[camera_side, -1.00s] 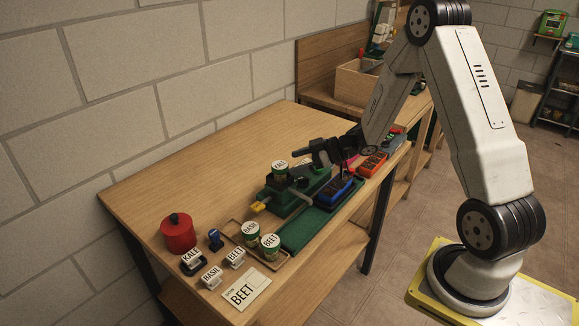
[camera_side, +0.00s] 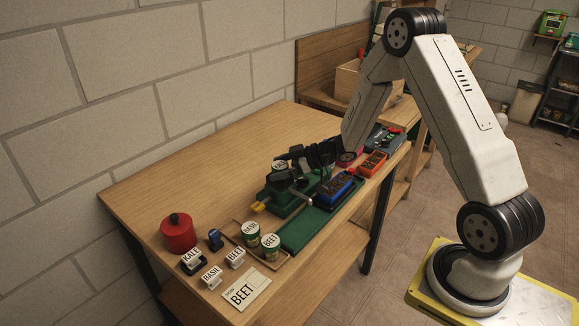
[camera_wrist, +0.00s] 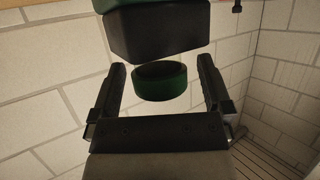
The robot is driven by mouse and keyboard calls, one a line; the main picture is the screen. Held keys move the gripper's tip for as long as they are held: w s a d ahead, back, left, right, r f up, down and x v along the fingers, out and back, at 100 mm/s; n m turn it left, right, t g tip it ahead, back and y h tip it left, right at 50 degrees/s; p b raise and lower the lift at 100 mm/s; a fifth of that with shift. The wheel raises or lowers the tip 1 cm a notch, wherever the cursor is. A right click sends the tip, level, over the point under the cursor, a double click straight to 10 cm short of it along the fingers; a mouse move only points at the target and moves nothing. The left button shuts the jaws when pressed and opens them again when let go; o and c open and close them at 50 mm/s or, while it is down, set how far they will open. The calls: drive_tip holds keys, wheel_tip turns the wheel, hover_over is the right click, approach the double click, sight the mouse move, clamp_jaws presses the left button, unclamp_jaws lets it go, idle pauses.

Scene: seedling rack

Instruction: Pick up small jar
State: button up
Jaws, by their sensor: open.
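A small green jar with a white lid (camera_side: 279,165) stands on the green machine (camera_side: 303,186) in the side view, partly covered by my gripper (camera_side: 285,167). In the wrist view my gripper (camera_wrist: 161,88) has its two fingers apart. A dark green round body (camera_wrist: 160,81), apparently this jar, shows between them, with gaps on both sides. Two like jars, the BASIL jar (camera_side: 250,236) and the BEET jar (camera_side: 270,247), stand in a shallow wooden tray (camera_side: 280,262) at the front.
A dark block (camera_wrist: 155,33) lies beyond the fingers in the wrist view. A blue soil tray (camera_side: 336,188) and an orange one (camera_side: 373,161) sit right of the machine. A red canister (camera_side: 178,233), name tags (camera_side: 212,277) and a BEET card (camera_side: 245,291) stand front left. The back-left table is clear.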

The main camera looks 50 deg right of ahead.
sight(281, 165)
drive_tip(key=c, duration=1.3)
drive_tip(key=shift+r, duration=0.2)
drive_tip(key=shift+r, duration=0.4)
drive_tip(key=r, duration=0.2)
drive_tip(key=shift+s+r, duration=0.2)
drive_tip(key=shift+r, duration=0.1)
drive_tip(key=s+r, duration=0.3)
drive_tip(key=s, duration=0.1)
drive_tip(key=s+a+r, duration=0.1)
drive_tip(key=s+r, duration=0.2)
drive_tip(key=s, duration=0.2)
drive_tip(key=s+a+r, duration=0.1)
drive_tip(key=s+r, duration=0.2)
drive_tip(key=s, duration=0.1)
drive_tip(key=shift+s+r, duration=0.1)
drive_tip(key=shift+s, duration=0.1)
